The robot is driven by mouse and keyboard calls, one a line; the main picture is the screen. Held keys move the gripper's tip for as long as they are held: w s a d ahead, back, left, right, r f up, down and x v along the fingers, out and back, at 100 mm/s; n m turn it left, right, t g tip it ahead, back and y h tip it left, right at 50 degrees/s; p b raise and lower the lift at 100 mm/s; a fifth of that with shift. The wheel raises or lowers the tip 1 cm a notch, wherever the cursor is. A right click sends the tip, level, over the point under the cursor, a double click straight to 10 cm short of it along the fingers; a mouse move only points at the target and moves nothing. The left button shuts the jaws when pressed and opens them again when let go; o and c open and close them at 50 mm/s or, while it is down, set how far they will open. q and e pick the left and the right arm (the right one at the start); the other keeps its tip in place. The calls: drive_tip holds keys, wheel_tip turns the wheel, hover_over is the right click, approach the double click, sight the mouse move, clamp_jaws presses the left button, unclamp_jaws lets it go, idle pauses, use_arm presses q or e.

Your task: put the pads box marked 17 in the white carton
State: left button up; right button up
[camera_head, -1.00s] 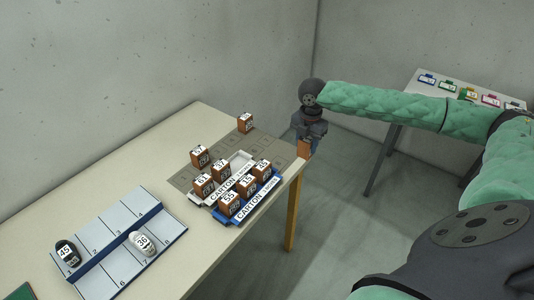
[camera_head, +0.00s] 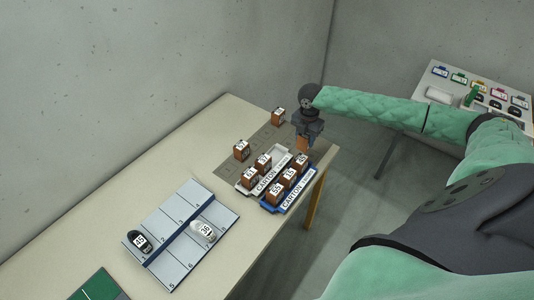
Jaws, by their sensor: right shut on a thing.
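The white carton (camera_head: 283,153) stands on the grey mat near the table's far right end, with two brown boxes (camera_head: 256,172) in its left part. Its right part looks empty. My right gripper (camera_head: 303,137), pointing down, is shut on a brown box (camera_head: 302,145) and holds it above the mat, just beyond the white carton's right end. The held box's number cannot be read, so I cannot tell if it is 17. My left gripper is not in view.
A blue carton (camera_head: 271,208) with several brown boxes stands right in front of the white one. Two loose boxes stand on the mat, one behind left (camera_head: 241,149) and one at the back (camera_head: 278,115). A shoe rack (camera_head: 178,248) lies nearer. A side table (camera_head: 440,75) stands far right.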

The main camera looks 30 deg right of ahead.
drive_tip(key=shift+w+a, duration=0.1)
drive_tip(key=shift+w+a+f, duration=0.2)
drive_tip(key=shift+w+f, duration=0.05)
drive_tip(key=shift+f, duration=0.05)
use_arm(q)
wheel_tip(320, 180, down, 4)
drive_tip(key=b, duration=0.4)
use_arm(e)
drive_tip(key=w+a+f, duration=0.2)
drive_tip(key=w, duration=0.1)
drive_tip(key=w+a+f+b, duration=0.1)
drive_tip(key=w+a+f, duration=0.3)
drive_tip(key=w, duration=0.1)
drive_tip(key=shift+w+a+f, duration=0.3)
drive_tip(key=shift+a+f, duration=0.05)
drive_tip(key=shift+f+b, duration=0.15)
drive_tip(key=shift+b, duration=0.2)
drive_tip(key=shift+f, duration=0.2)
wheel_tip(320, 180, down, 3)
drive_tip(key=b, duration=0.3)
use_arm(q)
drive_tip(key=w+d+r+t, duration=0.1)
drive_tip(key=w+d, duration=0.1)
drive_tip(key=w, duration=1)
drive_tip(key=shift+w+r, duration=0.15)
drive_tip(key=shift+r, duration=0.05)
